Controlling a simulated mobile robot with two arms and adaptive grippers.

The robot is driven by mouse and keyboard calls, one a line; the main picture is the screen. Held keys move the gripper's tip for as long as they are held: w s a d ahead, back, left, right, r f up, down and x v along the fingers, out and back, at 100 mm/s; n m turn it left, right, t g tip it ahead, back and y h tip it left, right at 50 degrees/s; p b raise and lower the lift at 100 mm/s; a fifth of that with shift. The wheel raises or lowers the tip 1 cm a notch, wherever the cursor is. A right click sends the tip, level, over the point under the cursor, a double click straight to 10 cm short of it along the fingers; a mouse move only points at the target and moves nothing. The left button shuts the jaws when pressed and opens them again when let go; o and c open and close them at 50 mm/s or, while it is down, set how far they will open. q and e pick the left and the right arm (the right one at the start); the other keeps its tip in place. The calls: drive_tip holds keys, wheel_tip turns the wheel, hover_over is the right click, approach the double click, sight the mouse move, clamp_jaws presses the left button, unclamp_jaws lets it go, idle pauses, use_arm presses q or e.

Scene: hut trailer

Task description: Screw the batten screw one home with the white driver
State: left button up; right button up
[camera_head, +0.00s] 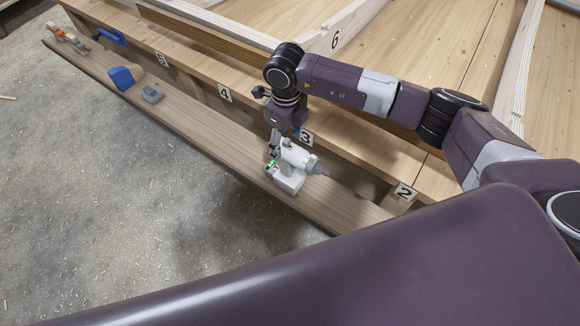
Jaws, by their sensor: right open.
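The white driver (290,181) stands upright on the plank shelf, its nose pointing to the right. A small green light shows on its left side. My right gripper (274,155) points down at the driver's left side, close to its body. It is open; whether a finger touches the driver is too small to tell. I cannot make out the batten screw. My left gripper is out of view.
The plank shelf (205,125) runs along the trailer's edge, below number plates 2 to 5. A blue block (122,78), a grey item (152,94) and an orange-handled tool (66,36) lie farther left on it. A white batten (350,22) marked 6 lies behind. Bare floor is in front.

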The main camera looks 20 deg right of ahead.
drive_tip(key=f, duration=0.2)
drive_tip(key=f+p, duration=0.1)
drive_tip(key=f, duration=0.4)
drive_tip(key=shift+s+d+f, duration=0.1)
drive_tip(key=shift+s+d, duration=0.25)
drive_tip(key=shift+w+f, duration=0.1)
drive_tip(key=shift+f, duration=0.5)
clamp_jaws()
drive_tip(key=shift+w+r, duration=0.1)
